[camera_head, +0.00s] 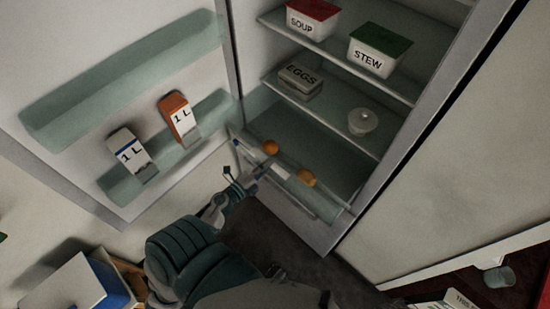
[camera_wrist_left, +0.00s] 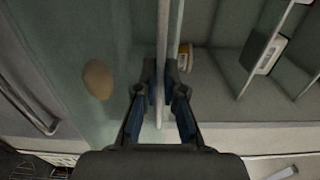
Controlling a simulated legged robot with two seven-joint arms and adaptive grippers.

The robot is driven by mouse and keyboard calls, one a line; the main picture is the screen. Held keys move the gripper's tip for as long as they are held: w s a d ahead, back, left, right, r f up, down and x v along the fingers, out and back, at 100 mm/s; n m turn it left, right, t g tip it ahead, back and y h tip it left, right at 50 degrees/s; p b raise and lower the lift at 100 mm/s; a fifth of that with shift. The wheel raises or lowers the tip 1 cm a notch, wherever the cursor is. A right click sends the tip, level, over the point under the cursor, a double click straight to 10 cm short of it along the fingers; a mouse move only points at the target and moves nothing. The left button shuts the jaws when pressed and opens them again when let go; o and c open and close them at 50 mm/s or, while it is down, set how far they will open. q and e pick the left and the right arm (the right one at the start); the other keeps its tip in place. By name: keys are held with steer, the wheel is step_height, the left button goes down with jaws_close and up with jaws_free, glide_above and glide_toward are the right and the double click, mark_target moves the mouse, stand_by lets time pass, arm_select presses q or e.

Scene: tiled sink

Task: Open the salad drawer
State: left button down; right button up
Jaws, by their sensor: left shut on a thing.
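The salad drawer (camera_head: 328,203) is at the bottom of the open fridge, with a pale translucent front. Two orange fruits (camera_head: 270,147) (camera_head: 306,178) show at it. My left gripper (camera_head: 262,171) is at the drawer's front edge, left of its middle. In the left wrist view, the left gripper (camera_wrist_left: 164,84) is shut on the thin upright drawer panel (camera_wrist_left: 163,35), one finger on each side. A tan rounded thing (camera_wrist_left: 98,80) lies left of the panel there. How far the drawer stands out is hard to tell. My right gripper is not in view.
Fridge shelves above hold a soup tub (camera_head: 309,20), a stew tub (camera_head: 377,52), an egg box (camera_head: 299,81) and a white bowl (camera_head: 362,121). The open fridge door (camera_head: 75,50) on the left holds two cartons (camera_head: 129,156) (camera_head: 180,119). Dark floor (camera_head: 255,238) lies below the drawer.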

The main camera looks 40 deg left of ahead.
arm_select(q)
steer(key=shift+s+f, duration=0.25)
steer(key=shift+s, duration=0.45)
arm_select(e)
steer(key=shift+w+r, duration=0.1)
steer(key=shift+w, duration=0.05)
arm_select(q)
steer(key=c, duration=1.3)
jaws_free()
steer(key=shift+w, duration=0.1)
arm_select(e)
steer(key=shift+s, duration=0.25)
arm_select(q)
steer(key=shift+a+r, duration=0.1)
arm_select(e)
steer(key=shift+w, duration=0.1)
arm_select(q)
steer(key=s, duration=0.8)
steer(key=s+a, duration=0.1)
steer(key=s, duration=0.3)
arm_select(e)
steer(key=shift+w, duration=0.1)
